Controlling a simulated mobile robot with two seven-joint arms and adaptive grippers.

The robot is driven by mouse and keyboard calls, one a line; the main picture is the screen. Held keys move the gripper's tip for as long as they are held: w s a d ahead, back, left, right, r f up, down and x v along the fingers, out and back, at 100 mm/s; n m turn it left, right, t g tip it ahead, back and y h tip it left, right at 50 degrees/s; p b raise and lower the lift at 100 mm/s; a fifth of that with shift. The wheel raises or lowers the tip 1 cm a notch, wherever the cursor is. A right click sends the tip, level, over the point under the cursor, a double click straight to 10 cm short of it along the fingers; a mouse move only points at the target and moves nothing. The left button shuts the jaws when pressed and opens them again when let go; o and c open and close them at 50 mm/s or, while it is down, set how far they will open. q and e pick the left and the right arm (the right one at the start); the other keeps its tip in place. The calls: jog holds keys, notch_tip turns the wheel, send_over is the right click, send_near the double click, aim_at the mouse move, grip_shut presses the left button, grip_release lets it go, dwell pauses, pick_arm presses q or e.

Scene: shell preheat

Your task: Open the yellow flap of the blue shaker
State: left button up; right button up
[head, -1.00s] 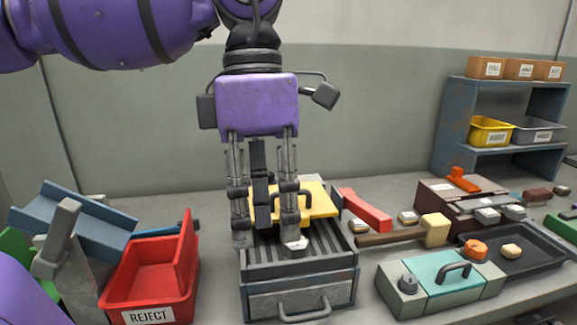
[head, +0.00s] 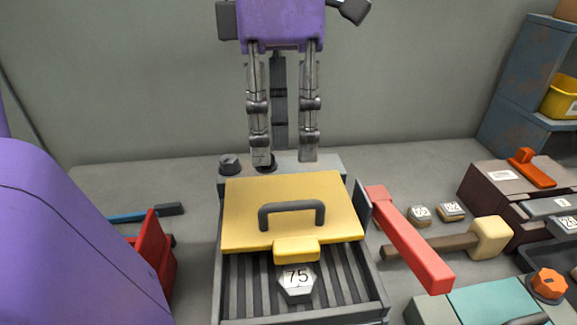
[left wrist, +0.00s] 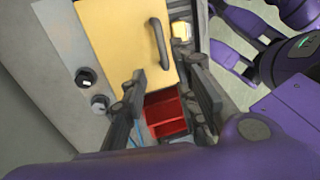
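The shaker (head: 229,290) looks dark grey-blue, with a ribbed bed. Its yellow flap (head: 245,208) lies flat over the rear of the bed, with a dark arched handle (head: 291,212) on top and a yellow block (head: 296,250) at its front edge. A pale piece marked 75 (head: 297,282) lies on the ribs before the flap. My left gripper (head: 285,160) is above the shaker's rear, open and empty, fingers pointing down. The left wrist view shows its parted fingers (left wrist: 167,73) and the yellow flap (left wrist: 120,35) beyond. My right gripper is out of view.
Two dark knobs (head: 230,165) (left wrist: 99,103) are on the shaker's rear strip. A red bar (head: 412,242) and a mallet (head: 490,238) lie right of the shaker. A red bin (head: 153,255) is at left. The back wall is close behind.

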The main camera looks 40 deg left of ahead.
aim_at(284, 203)
pick_arm(q)
jog(key=f, duration=0.2)
jog(key=s+d+f, duration=0.1)
jog(key=f, duration=0.4)
jog(key=shift+s+d+f, duration=0.2)
jog(key=shift+s+d, duration=0.05)
jog(key=shift+c, duration=0.5)
grip_shut()
